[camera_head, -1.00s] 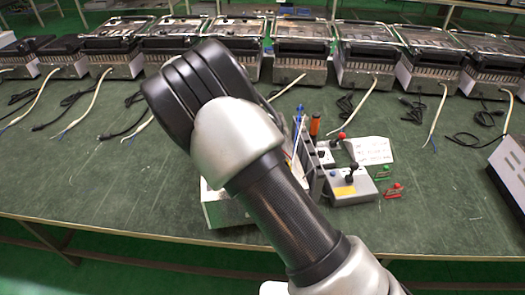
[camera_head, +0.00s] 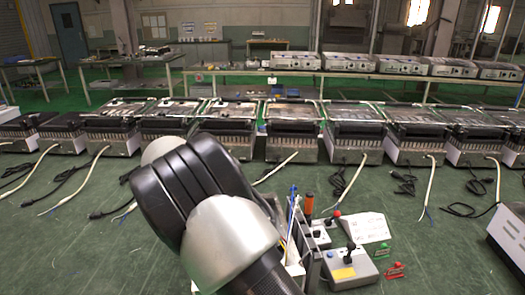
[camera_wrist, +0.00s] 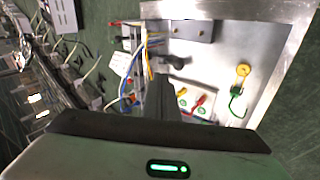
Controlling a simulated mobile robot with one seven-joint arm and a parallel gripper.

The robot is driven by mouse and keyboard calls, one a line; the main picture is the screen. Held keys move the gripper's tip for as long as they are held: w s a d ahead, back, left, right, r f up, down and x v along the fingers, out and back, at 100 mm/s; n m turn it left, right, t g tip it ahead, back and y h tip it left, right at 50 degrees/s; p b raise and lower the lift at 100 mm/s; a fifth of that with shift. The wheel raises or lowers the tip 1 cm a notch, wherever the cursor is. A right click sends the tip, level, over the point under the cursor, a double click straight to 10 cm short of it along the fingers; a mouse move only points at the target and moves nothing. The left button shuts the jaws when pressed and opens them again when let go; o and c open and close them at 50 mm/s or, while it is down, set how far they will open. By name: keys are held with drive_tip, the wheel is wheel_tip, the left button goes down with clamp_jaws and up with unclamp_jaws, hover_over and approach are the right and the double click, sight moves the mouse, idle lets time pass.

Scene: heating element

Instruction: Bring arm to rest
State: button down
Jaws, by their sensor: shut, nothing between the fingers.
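My arm (camera_head: 185,185) is bent in the foreground of the head view. It hides part of the green table, and my gripper does not show there. In the wrist view my gripper (camera_wrist: 162,82) shows as dark fingers closed together with nothing between them. It points at a metal tray (camera_wrist: 215,55) with wires and small connectors in it. I cannot tell how far the fingertips are from the tray.
A row of heating appliances (camera_head: 292,130) with loose cables stands along the green table (camera_head: 95,235). In the head view a grey control box (camera_head: 350,267) with a joystick, red and green clips (camera_head: 395,270) and a paper (camera_head: 364,227) lie right of my arm.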

drive_tip(key=s+d+r+m+g+y, duration=0.1)
drive_tip(key=s+d+r+y, duration=0.2)
drive_tip(key=s+d+r, duration=0.35)
drive_tip(key=s+d+r+y, duration=0.3)
drive_tip(key=d+r, duration=0.5)
drive_tip(key=d, duration=0.2)
drive_tip(key=s+d+r+t, duration=0.1)
drive_tip(key=s+d, duration=0.2)
drive_tip(key=s, duration=0.3)
drive_tip(key=s+d+r+t+y, duration=0.1)
drive_tip(key=s+d+t, duration=0.1)
drive_tip(key=s, duration=0.4)
drive_tip(key=s+d+r+t, duration=0.1)
drive_tip(key=s+d, duration=0.2)
drive_tip(key=s, duration=0.2)
wheel_tip(320, 180, up, 13)
drive_tip(key=p, duration=1.3)
drive_tip(key=shift+f, duration=0.15)
